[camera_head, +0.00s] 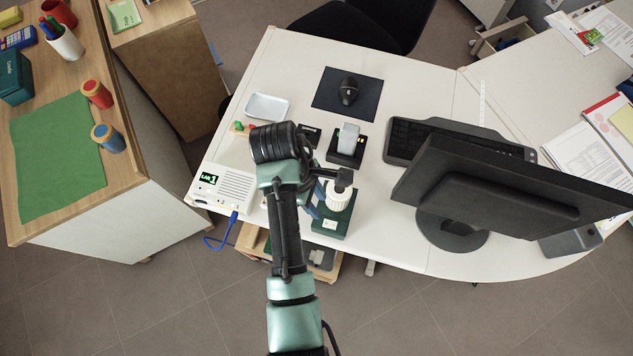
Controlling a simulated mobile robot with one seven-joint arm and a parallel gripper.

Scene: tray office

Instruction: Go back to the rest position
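My arm reaches up from the bottom middle over the white desk (400,85). Its dark wrist bends near the desk's left part, and my gripper (335,182) is on the right side of the wrist, above or beside a dark green stand (330,225). A white round ribbed part (338,197) sits on that stand, partly covered by the gripper. The fingertips are too small and too hidden to tell whether they are open or shut, or touch anything.
A white dish (267,107), a black dock with a grey device (348,140) and a white box with a green display (224,186) stand near my arm. A monitor (500,195) stands at the right. A wooden cabinet (130,165) is at the left, with floor between.

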